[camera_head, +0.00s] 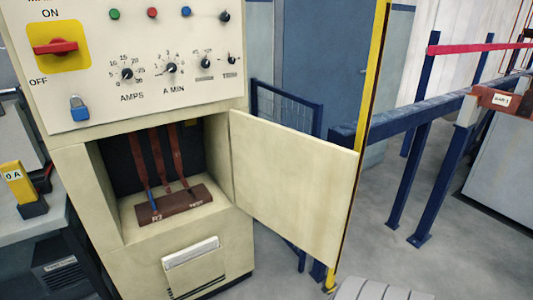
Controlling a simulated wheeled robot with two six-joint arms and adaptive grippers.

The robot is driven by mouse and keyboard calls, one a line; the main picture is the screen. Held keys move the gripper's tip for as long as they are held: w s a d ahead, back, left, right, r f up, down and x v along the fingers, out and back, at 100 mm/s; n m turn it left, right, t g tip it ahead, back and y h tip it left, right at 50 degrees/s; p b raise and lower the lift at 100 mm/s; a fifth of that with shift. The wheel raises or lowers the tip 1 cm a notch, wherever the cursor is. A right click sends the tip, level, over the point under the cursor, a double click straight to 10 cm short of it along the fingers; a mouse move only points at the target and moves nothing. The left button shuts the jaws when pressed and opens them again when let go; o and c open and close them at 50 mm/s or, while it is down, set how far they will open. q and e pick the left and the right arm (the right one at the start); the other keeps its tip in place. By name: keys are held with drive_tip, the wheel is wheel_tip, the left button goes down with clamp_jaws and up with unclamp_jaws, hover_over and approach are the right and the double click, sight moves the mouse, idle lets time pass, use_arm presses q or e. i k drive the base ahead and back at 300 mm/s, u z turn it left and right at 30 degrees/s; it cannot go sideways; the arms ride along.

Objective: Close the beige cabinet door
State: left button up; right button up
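The beige cabinet (75,175) stands at the left of the head view, with a control panel (150,95) on its upper front. Its beige door (295,185) is wide open, swung out to the right from the right side of the opening. Inside the open compartment, several reddish-brown straps or bars (160,158) run down to a brown block (172,205). Neither of my grippers shows in the view, so nothing of mine is seen touching the door.
A yellow upright edge (362,130) stands just right of the door. Blue posts and a rail (430,110) stand farther right, beside a grey tank (500,160). A grey bench (35,235) is at the left. Grey floor (410,265) shows at lower right.

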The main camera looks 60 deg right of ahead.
sight(299, 185)
drive_tip(key=u, duration=2.6)
drive_tip(key=k, duration=2.7)
drive_tip(key=z, duration=0.45)
drive_tip(key=k, duration=0.75)
drive_tip(key=z, duration=0.45)
